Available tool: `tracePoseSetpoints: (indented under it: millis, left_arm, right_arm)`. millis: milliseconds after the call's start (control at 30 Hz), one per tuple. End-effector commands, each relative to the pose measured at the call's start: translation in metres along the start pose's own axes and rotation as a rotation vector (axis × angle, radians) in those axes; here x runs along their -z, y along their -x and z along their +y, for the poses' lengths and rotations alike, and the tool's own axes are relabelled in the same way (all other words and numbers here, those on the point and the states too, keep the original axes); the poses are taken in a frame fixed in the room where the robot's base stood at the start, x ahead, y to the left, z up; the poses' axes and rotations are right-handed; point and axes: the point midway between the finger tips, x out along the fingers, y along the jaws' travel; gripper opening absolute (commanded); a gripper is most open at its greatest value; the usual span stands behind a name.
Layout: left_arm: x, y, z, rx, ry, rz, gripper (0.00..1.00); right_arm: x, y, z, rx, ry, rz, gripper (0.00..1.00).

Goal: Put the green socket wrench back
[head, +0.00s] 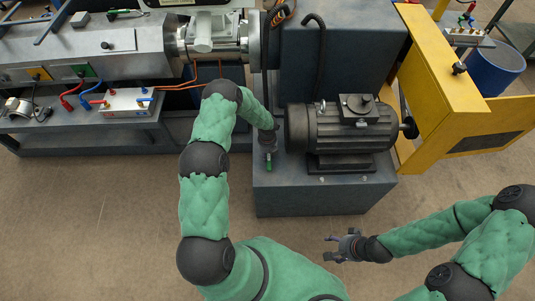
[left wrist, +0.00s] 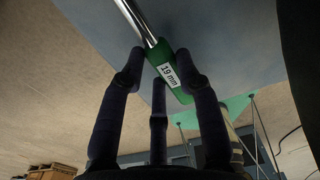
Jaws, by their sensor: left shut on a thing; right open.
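The green socket wrench (left wrist: 183,90) shows in the left wrist view with a green handle labelled "19 mm" and a shiny metal shaft running to the upper left. My left gripper (left wrist: 158,62) has its dark fingers around the handle. In the head view my left gripper (head: 267,146) is beside the grey motor base, and the green wrench end (head: 268,163) shows just below it. The rest of the wrench is hard to make out there. My right gripper (head: 332,247) is open and empty over the floor at the lower right.
A dark motor (head: 340,130) sits on a grey base block (head: 310,200) right of my left gripper. A yellow frame (head: 440,75) stands further right. The extruder bench (head: 120,138) with a white box (head: 125,103) and coloured hoses is at left. The front floor is open.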

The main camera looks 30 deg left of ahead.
Motion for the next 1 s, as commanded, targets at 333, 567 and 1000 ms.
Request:
tracePoseSetpoints:
  millis: [333,567,1000]
  left_arm:
    - [-0.001,-0.008,0.000,0.000,0.000,-0.001,0.00]
    - [0.000,-0.013,0.000,0.000,0.000,-0.001,0.00]
    - [0.000,-0.016,0.000,0.000,0.000,-0.001,0.61]
  right_arm:
    - [0.000,-0.007,0.003,0.000,0.000,0.000,0.65]
    - [0.000,-0.011,0.004,0.000,0.000,0.000,0.65]
    - [0.001,-0.013,0.005,0.000,0.000,0.000,0.65]
